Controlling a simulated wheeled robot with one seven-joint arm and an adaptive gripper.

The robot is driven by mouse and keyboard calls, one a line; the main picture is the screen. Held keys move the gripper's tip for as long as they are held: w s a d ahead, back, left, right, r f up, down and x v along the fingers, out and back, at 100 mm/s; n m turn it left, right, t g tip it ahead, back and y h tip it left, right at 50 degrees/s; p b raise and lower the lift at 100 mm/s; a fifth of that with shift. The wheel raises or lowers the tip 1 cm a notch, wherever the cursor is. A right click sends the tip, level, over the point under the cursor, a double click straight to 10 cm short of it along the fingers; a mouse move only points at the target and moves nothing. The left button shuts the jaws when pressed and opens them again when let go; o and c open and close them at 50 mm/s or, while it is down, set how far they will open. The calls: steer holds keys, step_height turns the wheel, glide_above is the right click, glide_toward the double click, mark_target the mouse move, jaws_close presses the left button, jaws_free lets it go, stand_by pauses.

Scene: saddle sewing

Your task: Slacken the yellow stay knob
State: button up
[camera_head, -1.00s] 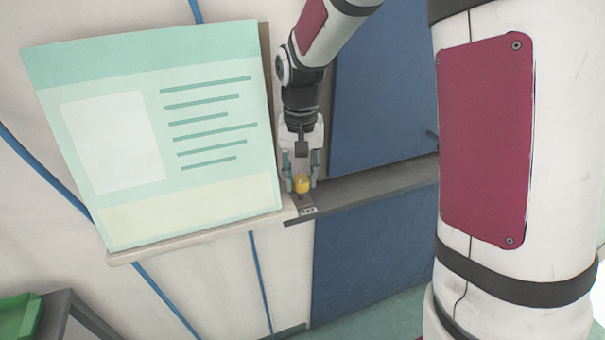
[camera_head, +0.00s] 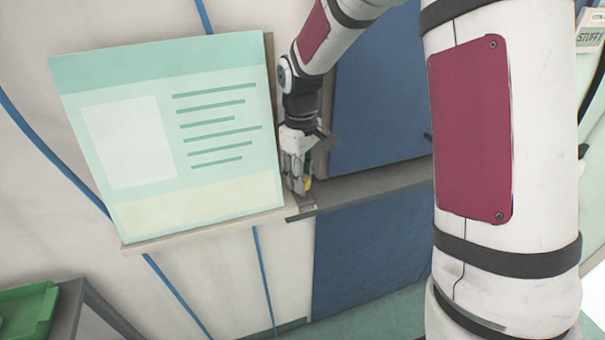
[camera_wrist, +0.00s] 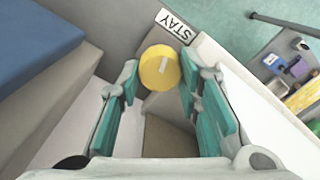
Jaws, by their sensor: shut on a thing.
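The yellow stay knob (camera_wrist: 159,68) is round with a pale mark on its face. It sits beside a white label reading STAY (camera_wrist: 175,25) in the wrist view. My gripper (camera_wrist: 158,80) has one finger on each side of the knob and is shut on it.
A large pale green board (camera_head: 170,130) stands on a ledge just left of my gripper. Blue panels (camera_head: 375,90) lie to the right. A green bin (camera_head: 25,312) is at the lower left. Several small items (camera_wrist: 290,70) show far off in the wrist view.

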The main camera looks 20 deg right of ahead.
steer(key=n+p, duration=0.1)
steer(key=n, duration=0.4)
steer(key=shift+r+n, duration=0.1)
steer(key=shift+n, duration=0.2)
stand_by(0.4)
steer(key=o, duration=1.1)
steer(key=shift+o, duration=0.2)
step_height(320, 180, up, 12)
